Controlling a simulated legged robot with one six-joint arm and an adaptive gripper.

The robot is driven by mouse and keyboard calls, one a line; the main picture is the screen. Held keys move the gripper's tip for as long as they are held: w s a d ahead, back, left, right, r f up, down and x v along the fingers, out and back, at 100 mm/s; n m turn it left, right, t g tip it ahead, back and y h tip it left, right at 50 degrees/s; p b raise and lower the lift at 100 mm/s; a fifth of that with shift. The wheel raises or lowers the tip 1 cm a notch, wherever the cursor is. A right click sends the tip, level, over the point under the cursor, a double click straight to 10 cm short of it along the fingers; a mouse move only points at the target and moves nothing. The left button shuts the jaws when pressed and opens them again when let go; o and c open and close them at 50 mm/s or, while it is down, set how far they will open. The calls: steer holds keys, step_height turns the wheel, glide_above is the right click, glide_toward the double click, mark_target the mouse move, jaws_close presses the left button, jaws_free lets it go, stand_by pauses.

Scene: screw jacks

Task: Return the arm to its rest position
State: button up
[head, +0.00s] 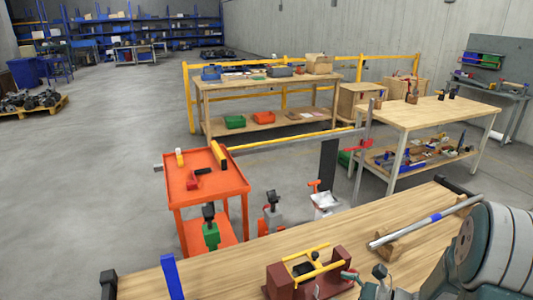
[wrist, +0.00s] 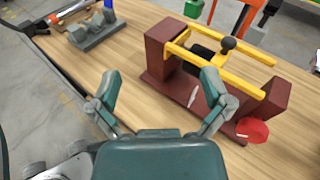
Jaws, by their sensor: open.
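My gripper (wrist: 159,76) is open and empty, with its two teal-grey fingers spread wide in the wrist view. In the head view my gripper (head: 372,288) is at the bottom right, beside the dark red fixture (head: 308,278), and partly cut off. The fixture has two end blocks, yellow bars and a black knob. It also fills the upper right of the wrist view (wrist: 185,85), where the right finger overlaps its near edge. I cannot tell whether the finger touches it.
The wooden bench (head: 215,272) bears the fixture, a blue post (head: 172,277) and a metal rod on a wooden support (head: 400,242). A grey notched block (wrist: 97,32) stands at the wrist view's upper left. An orange cart (head: 205,185) stands beyond the bench. Open floor (head: 90,180) lies left.

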steer(key=s+a+r+n+g+h, duration=0.5)
steer(key=s+a+r+n+g, duration=0.2)
steer(key=s+n, duration=0.4)
steer(key=s+d+r+n+t+h, duration=0.4)
steer(key=s+r+n+h, duration=0.3)
steer(key=n, duration=0.5)
step_height(320, 180, up, 2)
steer(key=shift+r+t+h, duration=0.1)
steer(key=shift+t+h, duration=0.2)
steer(key=shift+h, duration=0.6)
steer(key=shift+d, duration=0.1)
stand_by(1.5)
